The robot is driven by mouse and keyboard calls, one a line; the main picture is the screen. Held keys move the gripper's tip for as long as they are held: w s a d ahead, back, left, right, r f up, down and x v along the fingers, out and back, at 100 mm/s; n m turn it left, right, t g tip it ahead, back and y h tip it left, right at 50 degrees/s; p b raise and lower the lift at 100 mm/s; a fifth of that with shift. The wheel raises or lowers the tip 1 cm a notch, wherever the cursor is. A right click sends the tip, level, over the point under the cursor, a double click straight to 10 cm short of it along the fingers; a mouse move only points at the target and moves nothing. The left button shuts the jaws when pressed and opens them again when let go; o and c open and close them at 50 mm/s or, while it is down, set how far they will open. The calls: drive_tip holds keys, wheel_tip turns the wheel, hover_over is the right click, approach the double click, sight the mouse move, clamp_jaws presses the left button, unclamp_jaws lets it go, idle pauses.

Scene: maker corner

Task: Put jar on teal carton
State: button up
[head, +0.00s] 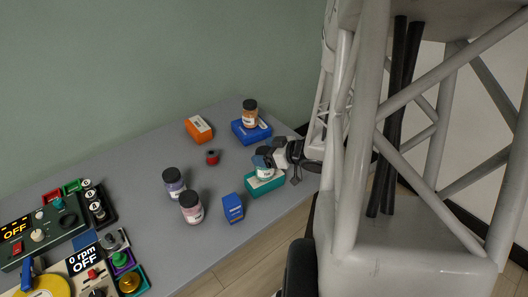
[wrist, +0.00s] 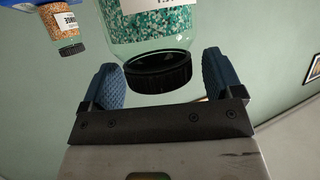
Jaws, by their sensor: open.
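The jar (head: 264,173) has a clear body with teal and white grains, a white label and a black lid. In the head view it is upright on top of the teal carton (head: 258,190), seemingly resting on it. My gripper (head: 268,157) is at the jar's lid and partly hides its upper part. In the wrist view the jar (wrist: 152,30) appears upside down. Its black lid lies between the two blue finger pads of my open gripper (wrist: 162,82), with a gap on each side. The carton does not show in the wrist view.
A blue box (head: 250,136) bears an orange-filled jar (head: 250,116) behind the carton. An orange box (head: 198,129), a small red item (head: 212,158), two jars (head: 190,208) (head: 173,183) and a blue carton (head: 232,209) stand left. Control panels fill the table's left end.

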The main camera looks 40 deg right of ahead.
drive_tip(key=v, duration=1.1)
drive_tip(key=shift+r, duration=0.2)
drive_tip(key=shift+s, duration=0.15)
idle(1.1)
drive_tip(key=w+a+r+m+g+h, duration=0.25)
drive_tip(key=w+a+g+h, duration=0.25)
drive_tip(key=w+a+h, duration=0.3)
drive_tip(key=s+a+r+g+y, duration=0.1)
drive_tip(key=s+a+r, duration=0.3)
drive_tip(key=a, duration=0.3)
drive_tip(key=s+a+r+m+g, duration=0.1)
drive_tip(key=s+a+r+g, duration=0.1)
drive_tip(key=s+a+r, duration=0.2)
drive_tip(key=s+a+r+m+g+y, duration=0.1)
drive_tip(key=s+a+r, duration=0.3)
drive_tip(key=a, duration=0.5)
wheel_tip(320, 180, up, 2)
drive_tip(key=shift+s+a+r+g+y, duration=0.1)
drive_tip(key=shift+s+a+g+y, duration=0.1)
drive_tip(key=shift+a+g+y, duration=0.25)
